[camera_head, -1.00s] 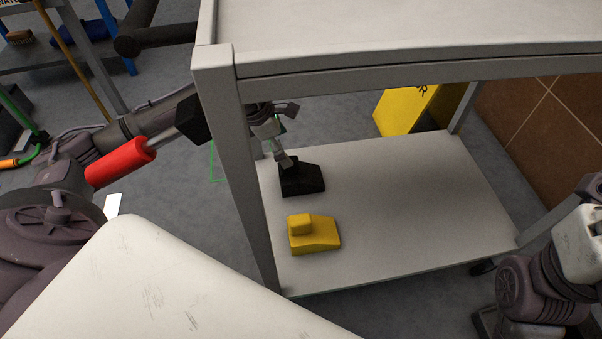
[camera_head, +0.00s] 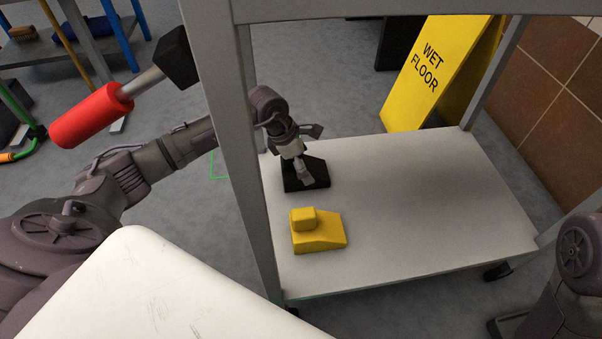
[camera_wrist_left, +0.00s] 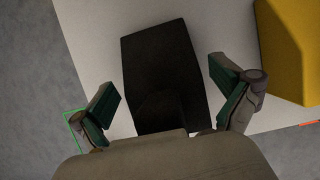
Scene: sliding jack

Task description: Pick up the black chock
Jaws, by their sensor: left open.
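The black chock (camera_head: 314,176) lies on the lower shelf (camera_head: 420,200) of a grey cart, near its left edge. My left gripper (camera_head: 303,170) reaches in past the cart's left post and is over the chock, hiding part of it. In the left wrist view the chock (camera_wrist_left: 162,75) stands between the two spread fingers of the open left gripper (camera_wrist_left: 168,108). Gaps show on both sides, and its near end is partly hidden by the gripper body. My right gripper is not in view.
A yellow chock (camera_head: 318,232) sits on the shelf just in front of the black one, and also shows in the left wrist view (camera_wrist_left: 293,45). The cart's post (camera_head: 240,150) stands close to my left arm. The shelf's right side is clear. A yellow wet floor sign (camera_head: 430,75) stands behind.

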